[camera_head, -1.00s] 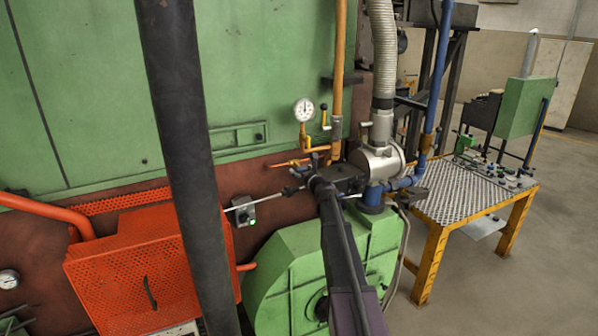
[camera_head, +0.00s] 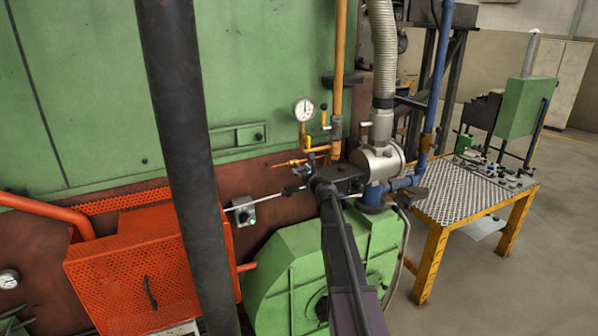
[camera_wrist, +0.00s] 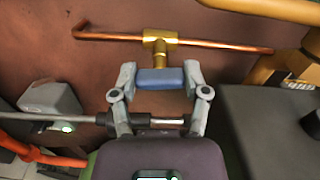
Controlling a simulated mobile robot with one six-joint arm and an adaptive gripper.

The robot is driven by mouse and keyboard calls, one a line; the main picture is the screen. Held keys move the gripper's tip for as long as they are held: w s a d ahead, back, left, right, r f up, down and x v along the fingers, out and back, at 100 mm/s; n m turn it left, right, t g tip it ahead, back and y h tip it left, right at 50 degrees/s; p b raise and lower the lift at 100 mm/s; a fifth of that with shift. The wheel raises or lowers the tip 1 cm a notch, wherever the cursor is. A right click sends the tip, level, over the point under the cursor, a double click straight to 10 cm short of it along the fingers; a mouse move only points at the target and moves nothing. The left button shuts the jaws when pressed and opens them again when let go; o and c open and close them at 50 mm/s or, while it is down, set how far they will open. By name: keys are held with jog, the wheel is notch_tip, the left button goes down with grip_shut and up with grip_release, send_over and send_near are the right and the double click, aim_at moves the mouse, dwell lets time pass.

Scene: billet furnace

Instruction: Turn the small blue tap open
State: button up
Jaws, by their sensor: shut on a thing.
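The small blue tap handle (camera_wrist: 160,79) shows in the wrist view, lying crosswise between my fingertips. It sits on a brass valve body (camera_wrist: 158,50) set in a thin copper pipe (camera_wrist: 210,45). My gripper (camera_wrist: 161,82) is shut on the blue handle, with one finger at each end. In the head view my arm hides the handle and most of the gripper. The copper pipe (camera_head: 287,163) shows there just beyond my wrist.
A steel rod (camera_wrist: 40,116) runs across below the fingers. A grey box with a green light (camera_wrist: 50,102) is at left. In the head view, a pressure gauge (camera_head: 303,110), yellow pipe (camera_head: 338,70), metal burner body (camera_head: 378,162) and green blower housing (camera_head: 285,265) crowd the arm.

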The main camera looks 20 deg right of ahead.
jog(key=n, duration=0.8)
jog(key=shift+n, duration=0.3)
jog(key=n, duration=0.3)
jog(key=shift+n, duration=0.3)
jog(key=n, duration=0.4)
jog(key=shift+w, duration=0.1)
jog(key=o, duration=1.2)
jog(key=shift+c, duration=0.2)
